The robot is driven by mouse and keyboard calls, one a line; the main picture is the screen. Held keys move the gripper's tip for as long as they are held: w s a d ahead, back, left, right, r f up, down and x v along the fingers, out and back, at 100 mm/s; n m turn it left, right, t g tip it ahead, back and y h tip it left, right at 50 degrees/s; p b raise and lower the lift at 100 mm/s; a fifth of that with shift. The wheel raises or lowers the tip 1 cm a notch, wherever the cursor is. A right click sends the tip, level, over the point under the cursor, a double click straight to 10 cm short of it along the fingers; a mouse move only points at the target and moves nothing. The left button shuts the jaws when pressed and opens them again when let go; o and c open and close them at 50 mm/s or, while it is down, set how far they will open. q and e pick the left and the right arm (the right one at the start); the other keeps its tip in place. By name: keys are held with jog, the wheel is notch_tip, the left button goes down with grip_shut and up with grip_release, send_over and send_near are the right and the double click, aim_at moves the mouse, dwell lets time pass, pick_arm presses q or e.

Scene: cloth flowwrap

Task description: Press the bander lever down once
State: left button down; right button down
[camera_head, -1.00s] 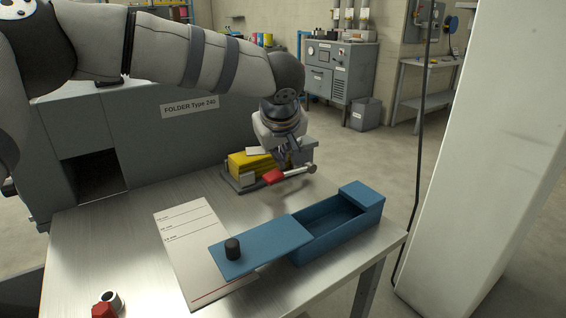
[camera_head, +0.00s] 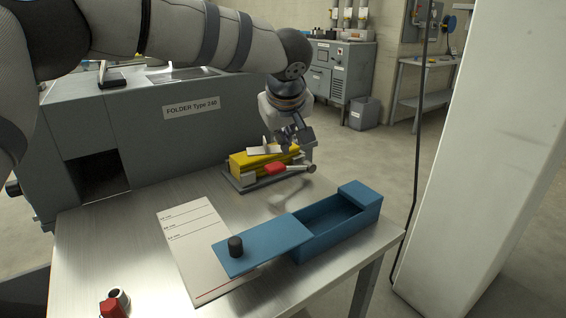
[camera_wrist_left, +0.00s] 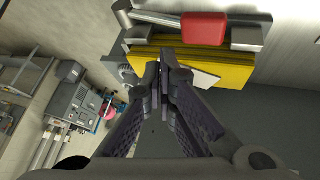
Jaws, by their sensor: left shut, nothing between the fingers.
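The bander (camera_head: 238,183) stands at the back of the steel table in the head view, with a yellow block (camera_head: 243,163) on it. Its lever is a metal bar with a red grip (camera_head: 274,169) running along the front; the red grip (camera_wrist_left: 203,28) also shows at the top of the left wrist view. My left gripper (camera_head: 303,147) is shut and empty, above the bander's right part and apart from the red grip. Its fingertips (camera_wrist_left: 163,62) show close together near the yellow block's edge in the wrist view. My right gripper is not in view.
A red-and-white item (camera_head: 113,303) stands at the front left. The grey folder machine (camera_head: 150,135) stands behind.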

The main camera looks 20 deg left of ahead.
pick_arm(q)
jog(key=shift+w+d+r, duration=0.15)
jog(key=shift+r, duration=0.55)
jog(key=shift+w+d+r, duration=0.1)
jog(key=shift+w+r, duration=0.05)
jog(key=shift+r, duration=0.6)
jog(key=shift+w+d+r, duration=0.15)
jog(key=shift+r, duration=0.55)
jog(key=shift+f, duration=0.1)
